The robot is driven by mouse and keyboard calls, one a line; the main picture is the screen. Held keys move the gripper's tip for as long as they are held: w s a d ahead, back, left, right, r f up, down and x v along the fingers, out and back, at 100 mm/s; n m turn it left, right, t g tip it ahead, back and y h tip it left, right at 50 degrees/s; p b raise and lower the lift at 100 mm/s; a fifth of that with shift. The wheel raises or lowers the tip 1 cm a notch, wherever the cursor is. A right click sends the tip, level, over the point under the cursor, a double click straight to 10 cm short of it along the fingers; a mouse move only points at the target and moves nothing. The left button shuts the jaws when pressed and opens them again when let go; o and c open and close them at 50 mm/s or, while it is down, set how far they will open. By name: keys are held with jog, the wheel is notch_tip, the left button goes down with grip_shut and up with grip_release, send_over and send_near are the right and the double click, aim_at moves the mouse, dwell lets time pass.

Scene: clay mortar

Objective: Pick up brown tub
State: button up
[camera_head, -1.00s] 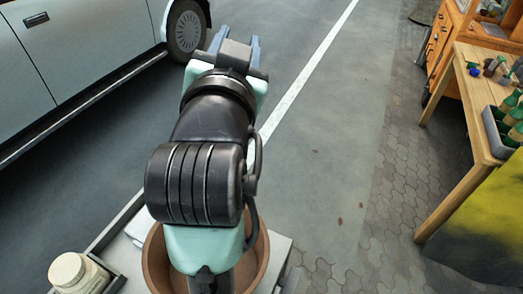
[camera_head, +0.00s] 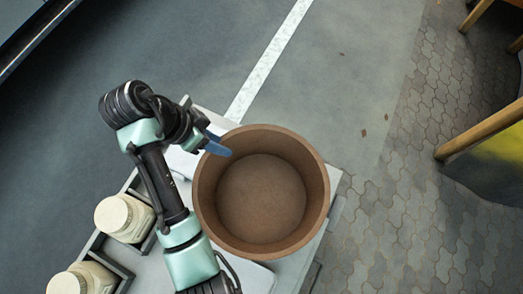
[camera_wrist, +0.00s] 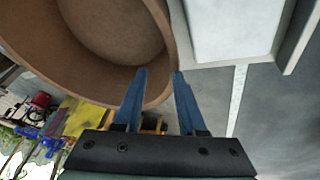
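The brown tub (camera_head: 318,205) is a wide, round, empty clay-coloured vessel. It stands upright on a light grey surface, right of my arm in the head view. In the wrist view the tub (camera_wrist: 85,85) fills the upper left, with its rim close to the fingers. My gripper (camera_head: 222,147) is at the tub's upper-left rim in the head view. In the wrist view my gripper (camera_wrist: 158,72) has two blue fingers apart, with the tub's rim edge showing between them. I cannot tell whether either finger touches the wall.
Two cream jars (camera_head: 124,217) with lids stand in a grey tray (camera_head: 112,252) left of my arm. A white flat item (camera_head: 182,160) lies beside the tub. A wooden table leg (camera_head: 480,130) and a yellow-black cloth (camera_head: 497,165) are at right.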

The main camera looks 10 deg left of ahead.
jog(key=shift+b+x, duration=1.05)
jog(key=shift+x, duration=0.55)
jog(key=f+b, duration=0.3)
jog(key=shift+w+d+f, duration=0.15)
jog(key=shift+w+d, duration=0.05)
jog(key=shift+w, duration=0.05)
jog(key=shift+x, duration=0.85)
jog(key=shift+w+d, duration=0.1)
jog(key=shift+c, duration=0.3)
grip_shut()
